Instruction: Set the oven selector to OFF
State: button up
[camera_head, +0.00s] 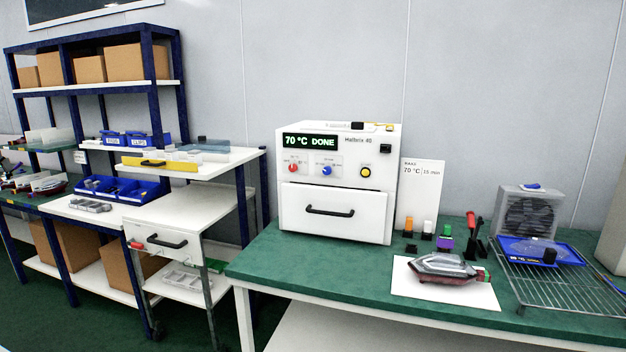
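The oven (338,181) is a white box at the back of the green-topped bench, with a black display reading "70 °C DONE". Its front panel has a red knob (293,168), a blue knob (327,170) and a yellow round button (366,172). The labels by the knobs are too small to read, so I cannot tell which is the selector or where it points. The oven's drawer front with a black handle (330,210) looks closed. My gripper is not in view.
A tail lamp (443,267) lies on a white sheet on the green bench (330,268). A card reading "70 °C 15 min" (421,192) stands right of the oven. Small coloured parts, a wire rack (560,285) and a fan (529,215) are further right. A white drawer cart stands at left.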

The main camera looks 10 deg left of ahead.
aim_at(292, 167)
jog(key=i+u, duration=0.2)
jog(key=i, duration=0.2)
jog(key=i+l+u, duration=0.25)
jog(key=i, duration=0.2)
jog(key=i+l+u, duration=0.2)
jog(key=i, duration=0.2)
jog(key=i+l+u, duration=0.25)
jog(key=i, duration=0.15)
jog(key=j, duration=0.1)
